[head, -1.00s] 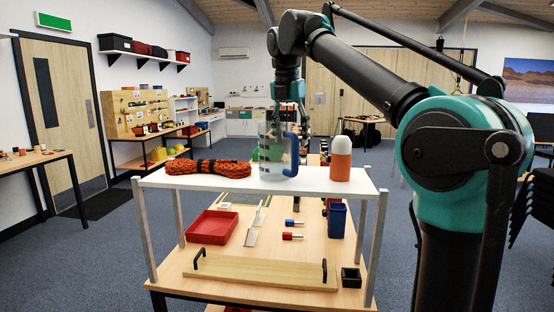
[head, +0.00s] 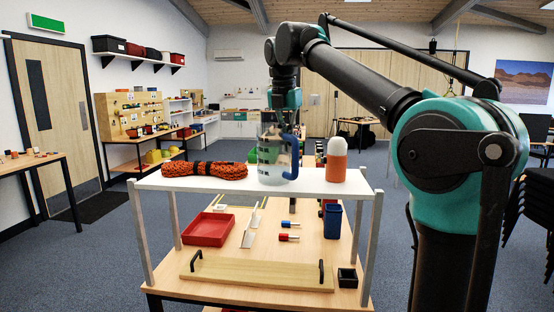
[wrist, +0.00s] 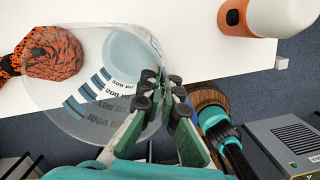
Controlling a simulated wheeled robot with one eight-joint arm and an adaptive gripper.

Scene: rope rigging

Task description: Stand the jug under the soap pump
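The clear jug (head: 270,160) stands upright at the middle of the white raised shelf (head: 225,186), its blue handle (head: 289,155) to the right. In the wrist view the jug (wrist: 100,60) fills the left, with dark volume marks on its wall. My gripper (head: 290,128) points down at the top of the handle. In the wrist view my gripper's fingers (wrist: 165,78) are close together beside the jug wall and hide the handle. Whether they grip it does not show.
A coiled orange rope (head: 204,169) lies left of the jug on the shelf. Below are a red tray (head: 208,230), a blue bin (head: 332,221), a board with two handles (head: 255,271) and a small black box (head: 347,279). Bare shelf shows between jug and bottle.

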